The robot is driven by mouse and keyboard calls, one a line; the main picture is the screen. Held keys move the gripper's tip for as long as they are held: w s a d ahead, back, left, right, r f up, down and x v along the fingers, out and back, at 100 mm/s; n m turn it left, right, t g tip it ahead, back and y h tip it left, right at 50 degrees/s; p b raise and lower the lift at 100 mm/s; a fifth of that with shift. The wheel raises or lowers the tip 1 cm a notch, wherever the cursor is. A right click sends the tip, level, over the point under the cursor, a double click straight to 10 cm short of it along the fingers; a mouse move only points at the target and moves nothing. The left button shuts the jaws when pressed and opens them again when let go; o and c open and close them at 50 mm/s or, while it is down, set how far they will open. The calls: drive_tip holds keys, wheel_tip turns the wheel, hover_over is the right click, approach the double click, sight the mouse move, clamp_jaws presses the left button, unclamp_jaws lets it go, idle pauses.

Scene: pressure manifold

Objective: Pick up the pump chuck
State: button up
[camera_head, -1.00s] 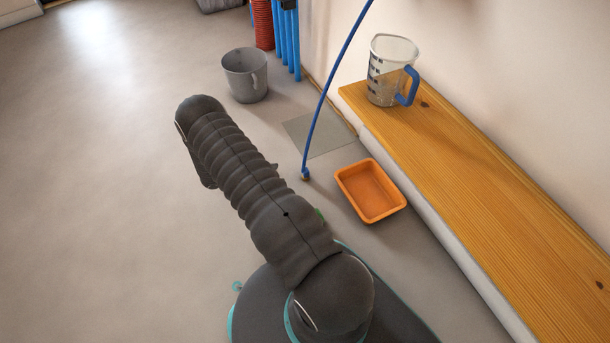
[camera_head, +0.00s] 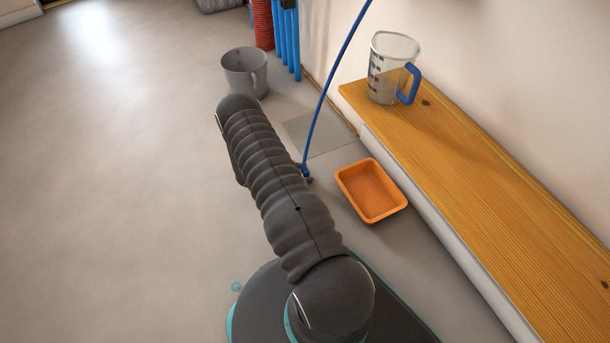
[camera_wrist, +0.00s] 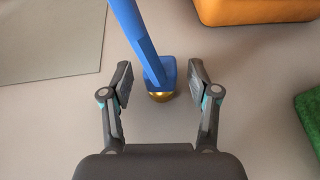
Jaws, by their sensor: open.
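The pump chuck (camera_wrist: 160,80) is a blue piece with a brass-coloured end, at the end of a blue hose (camera_wrist: 135,35). In the wrist view it sits between the two open fingers of my gripper (camera_wrist: 161,85), with a gap on each side. In the head view the blue hose (camera_head: 337,75) comes down from the top to the chuck (camera_head: 305,172) near the floor, beside my arm. A small dark part, likely a fingertip, shows by the chuck; the rest of my gripper is hidden behind my arm there.
An orange tray (camera_head: 371,190) lies on the floor to the right of the chuck; its edge shows in the wrist view (camera_wrist: 255,12). A green block (camera_wrist: 309,118) is at the right. A grey mat (camera_head: 318,136), grey bucket (camera_head: 245,74) and wooden bench (camera_head: 480,190) with a measuring jug (camera_head: 390,70) stand around.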

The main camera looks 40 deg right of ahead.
drive_tip(key=shift+s+d+f, duration=0.1)
drive_tip(key=shift+d+f, duration=0.05)
drive_tip(key=shift+d, duration=0.25)
clamp_jaws()
